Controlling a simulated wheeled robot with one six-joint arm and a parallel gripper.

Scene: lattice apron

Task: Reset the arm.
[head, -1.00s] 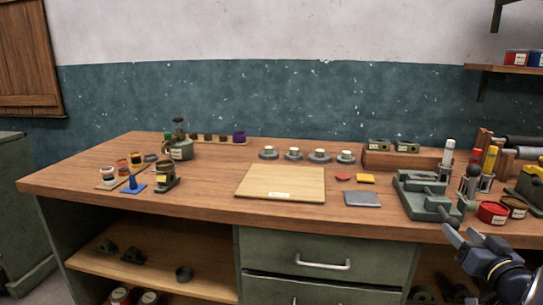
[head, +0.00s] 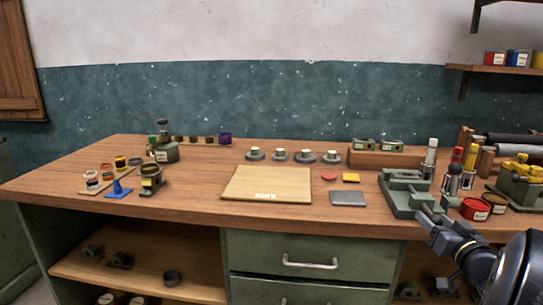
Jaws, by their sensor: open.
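My gripper (head: 431,217) is at the lower right of the head view, in front of the workbench's (head: 205,202) front edge. Its two fingers point up and left, apart, with nothing seen between them. It shows just in front of the grey-green vise-like fixture (head: 405,201); I cannot tell whether it touches it. My dark arm fills the lower right corner.
A pale board (head: 250,186) lies mid-bench, with a grey plate (head: 348,199) to its right. A red tin (head: 475,209) stands near my gripper. Several grey discs line the back. Small pots and a blue cone-shaped piece (head: 118,190) stand at left. A drawer handle (head: 312,264) protrudes below.

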